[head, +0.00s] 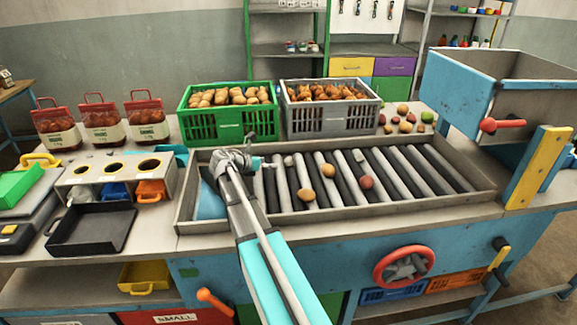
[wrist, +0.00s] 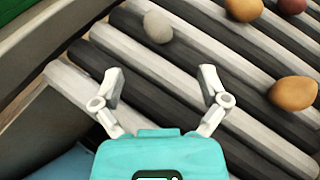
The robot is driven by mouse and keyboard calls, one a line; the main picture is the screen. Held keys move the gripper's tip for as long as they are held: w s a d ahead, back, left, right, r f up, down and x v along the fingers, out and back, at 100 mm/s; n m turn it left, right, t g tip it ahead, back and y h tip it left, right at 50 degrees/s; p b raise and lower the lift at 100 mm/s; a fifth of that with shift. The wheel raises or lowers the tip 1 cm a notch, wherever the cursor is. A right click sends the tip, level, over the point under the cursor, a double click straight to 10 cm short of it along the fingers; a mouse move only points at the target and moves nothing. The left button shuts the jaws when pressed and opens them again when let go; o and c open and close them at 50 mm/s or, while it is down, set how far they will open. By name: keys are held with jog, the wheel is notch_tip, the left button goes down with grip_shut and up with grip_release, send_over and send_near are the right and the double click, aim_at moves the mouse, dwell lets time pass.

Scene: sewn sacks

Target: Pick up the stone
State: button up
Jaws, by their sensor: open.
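The stone is a small grey rounded lump on the rollers. In the wrist view the stone (wrist: 158,26) lies beyond my fingertips, about midway between them sideways. In the head view the stone (head: 288,160) is small, just right of my gripper (head: 264,163). In the wrist view my gripper (wrist: 162,76) is open, with nothing between its two pale fingers. The fingers are apart from the stone. Another small greyish lump (head: 358,155) lies farther right on the roller table (head: 420,208); I cannot tell what it is.
Two potatoes (head: 306,194) (head: 327,170) and a reddish one (head: 366,182) lie on the rollers to the right. A green crate (head: 230,124) and a grey crate (head: 330,120) stand behind. A holed sorting box (head: 115,178) is left. The right rollers are clear.

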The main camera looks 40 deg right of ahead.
aim_at(287, 160)
jog(key=shift+b+x, duration=0.5)
jog(key=shift+x, duration=1.45)
jog(key=shift+b+x, duration=0.85)
jog(key=shift+x, duration=1.75)
jog(key=shift+w+d+r, duration=0.1)
jog(key=shift+w+r, duration=0.05)
jog(key=c, duration=1.3)
jog(key=shift+o, duration=0.2)
jog(key=shift+r, duration=0.2)
